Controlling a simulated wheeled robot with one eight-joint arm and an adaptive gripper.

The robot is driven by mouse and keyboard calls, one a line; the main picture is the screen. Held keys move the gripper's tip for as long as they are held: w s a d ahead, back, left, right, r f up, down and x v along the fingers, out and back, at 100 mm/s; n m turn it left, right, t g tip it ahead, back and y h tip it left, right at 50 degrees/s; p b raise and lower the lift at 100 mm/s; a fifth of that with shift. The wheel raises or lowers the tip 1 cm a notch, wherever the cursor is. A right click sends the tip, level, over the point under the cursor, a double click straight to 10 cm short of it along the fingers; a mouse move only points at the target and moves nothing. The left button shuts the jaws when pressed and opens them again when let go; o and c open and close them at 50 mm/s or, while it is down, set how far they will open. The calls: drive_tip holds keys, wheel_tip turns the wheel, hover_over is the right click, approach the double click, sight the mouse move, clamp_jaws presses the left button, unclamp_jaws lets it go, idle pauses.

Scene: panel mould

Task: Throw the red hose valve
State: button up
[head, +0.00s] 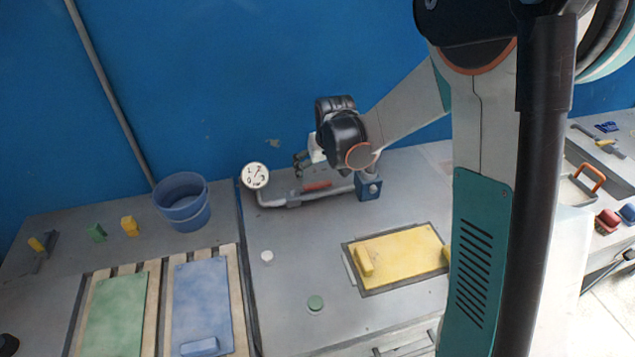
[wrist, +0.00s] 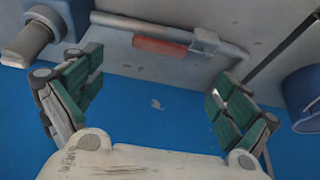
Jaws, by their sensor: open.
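The red hose valve (head: 317,186) is a flat red lever on a grey pipe (head: 335,191) along the bench, near the blue wall. In the wrist view the red lever (wrist: 160,47) lies along the pipe, toward the top of the picture. My gripper (head: 303,165) is just above and behind the lever in the head view. In the wrist view my gripper (wrist: 157,78) has its green-padded fingers spread wide, with nothing between them. The lever appears apart from both fingers. The gap in height is hard to judge.
A round gauge (head: 255,176) stands at the pipe's left end and a blue block (head: 369,187) at its right. A blue bucket (head: 183,203) stands further left. A yellow panel (head: 400,255) lies in front on the bench. The blue wall (head: 250,70) is close behind my gripper.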

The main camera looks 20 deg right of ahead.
sight(317, 184)
drive_tip(key=b+x, duration=0.2)
drive_tip(key=x, duration=0.6)
drive_tip(key=shift+w+f, duration=0.1)
drive_tip(key=shift+f, duration=0.2)
drive_tip(key=shift+c, duration=0.6)
drive_tip(key=c, duration=1.4)
